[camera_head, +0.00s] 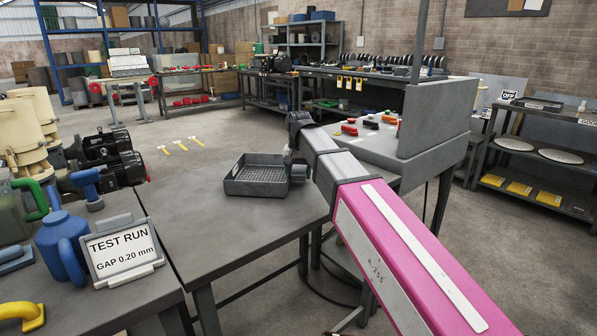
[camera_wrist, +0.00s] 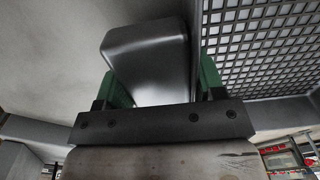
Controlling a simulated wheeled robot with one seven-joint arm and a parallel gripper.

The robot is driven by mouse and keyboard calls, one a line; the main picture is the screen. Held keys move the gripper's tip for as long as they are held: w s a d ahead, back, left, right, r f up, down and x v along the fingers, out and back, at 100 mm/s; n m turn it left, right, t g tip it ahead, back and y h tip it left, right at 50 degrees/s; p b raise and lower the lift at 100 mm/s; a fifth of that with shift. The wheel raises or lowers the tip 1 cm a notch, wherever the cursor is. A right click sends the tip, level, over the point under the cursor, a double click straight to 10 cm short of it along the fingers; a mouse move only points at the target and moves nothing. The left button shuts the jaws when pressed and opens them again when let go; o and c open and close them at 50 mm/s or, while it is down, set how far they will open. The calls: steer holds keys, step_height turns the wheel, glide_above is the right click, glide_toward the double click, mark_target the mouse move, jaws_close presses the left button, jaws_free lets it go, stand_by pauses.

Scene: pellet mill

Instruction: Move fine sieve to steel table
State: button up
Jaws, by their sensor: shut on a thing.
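The fine sieve (camera_head: 245,187) is a dark grey square tray with a mesh floor. It appears level over the far part of the grey steel table (camera_head: 225,238); I cannot tell whether it touches the top. My gripper (camera_head: 297,168) is at the sieve's right side. In the wrist view, the green fingers of my gripper (camera_wrist: 162,82) are shut on the sieve's smooth grey handle block. The sieve's mesh (camera_wrist: 265,50) fills the upper right there.
A "TEST RUN GAP 0.20 mm" sign (camera_head: 122,252) and a blue jug (camera_head: 62,245) stand on the left table. Black motors (camera_head: 105,160) are behind them. A control desk (camera_head: 425,125) with red and black switches stands at right. The steel table's front is clear.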

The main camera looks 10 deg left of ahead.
steer(key=shift+f, duration=0.2)
stand_by(0.5)
steer(key=o, duration=1.6)
steer(key=shift+r, duration=0.1)
steer(key=shift+r, duration=4.4)
